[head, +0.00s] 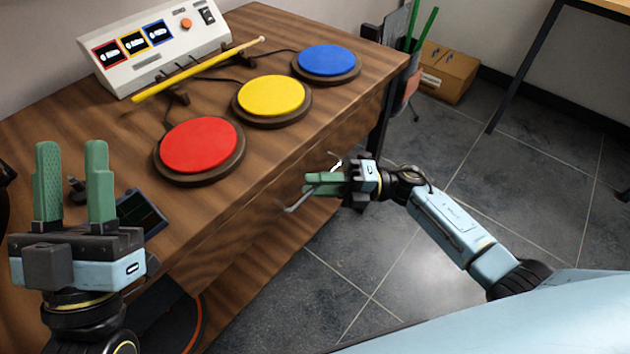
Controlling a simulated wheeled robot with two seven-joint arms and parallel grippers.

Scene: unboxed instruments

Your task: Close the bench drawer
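The wooden bench has a drawer front (240,218) on its long side, below the top edge. A metal bar handle (293,208) stands out from it, its middle hidden by my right gripper. My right gripper (312,184) is at the handle. Its green fingers are close together, with the handle's ends showing on either side of them, so it looks shut on the handle. How far the drawer stands out from the bench is hard to tell from here. My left gripper (70,170) is open and empty, fingers up, over the near left of the bench.
Red (199,145), yellow (272,96) and blue (326,60) pads lie on the bench top. Behind them are a yellow stick (200,68) and a control box (150,50). A cardboard box (447,72) stands on the floor beyond.

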